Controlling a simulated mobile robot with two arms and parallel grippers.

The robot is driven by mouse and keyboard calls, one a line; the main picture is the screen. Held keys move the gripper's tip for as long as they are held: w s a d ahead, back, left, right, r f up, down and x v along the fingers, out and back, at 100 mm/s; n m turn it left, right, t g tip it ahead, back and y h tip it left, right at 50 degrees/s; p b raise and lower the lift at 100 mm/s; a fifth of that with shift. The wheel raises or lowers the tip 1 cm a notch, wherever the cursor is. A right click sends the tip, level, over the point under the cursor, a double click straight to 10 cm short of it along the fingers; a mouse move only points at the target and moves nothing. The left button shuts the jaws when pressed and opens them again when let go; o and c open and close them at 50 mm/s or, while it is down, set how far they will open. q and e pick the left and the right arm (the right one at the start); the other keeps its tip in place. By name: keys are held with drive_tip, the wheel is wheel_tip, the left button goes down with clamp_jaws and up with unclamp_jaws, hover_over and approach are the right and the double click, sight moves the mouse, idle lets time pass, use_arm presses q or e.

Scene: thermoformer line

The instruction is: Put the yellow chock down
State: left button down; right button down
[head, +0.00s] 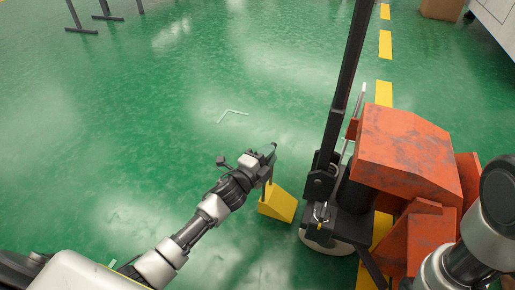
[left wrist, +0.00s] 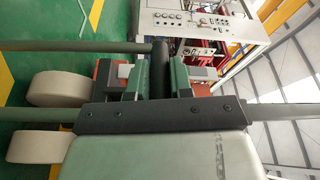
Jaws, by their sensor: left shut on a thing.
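The yellow chock (head: 279,206) is a wedge in the head view, just left of the pallet truck's base. My left gripper (head: 268,160) is above its upper left edge, with a thin yellowish upright part reaching from the chock toward the jaws. The gripper is shut on the chock. I cannot tell whether the chock touches the floor. In the left wrist view the jaws (left wrist: 158,80) close around a dark bar, and the wedge itself cannot be made out. My right arm shows at the lower right of the head view, but its gripper is out of view.
The orange pallet truck (head: 405,150) with its tall black mast (head: 347,85) stands right of the chock. A white L-shaped mark (head: 232,112) lies on the green floor. A yellow dashed line (head: 384,93) runs behind the truck.

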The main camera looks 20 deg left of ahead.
use_arm(q)
drive_tip(key=shift+d, duration=0.2)
wheel_tip(320, 180, down, 4)
drive_tip(key=b, duration=0.3)
drive_tip(key=shift+r+b, duration=0.15)
drive_tip(key=shift+b, duration=0.15)
drive_tip(key=c, duration=1)
unclamp_jaws()
drive_tip(key=shift+s+f, duration=0.1)
drive_tip(key=shift+f, duration=0.1)
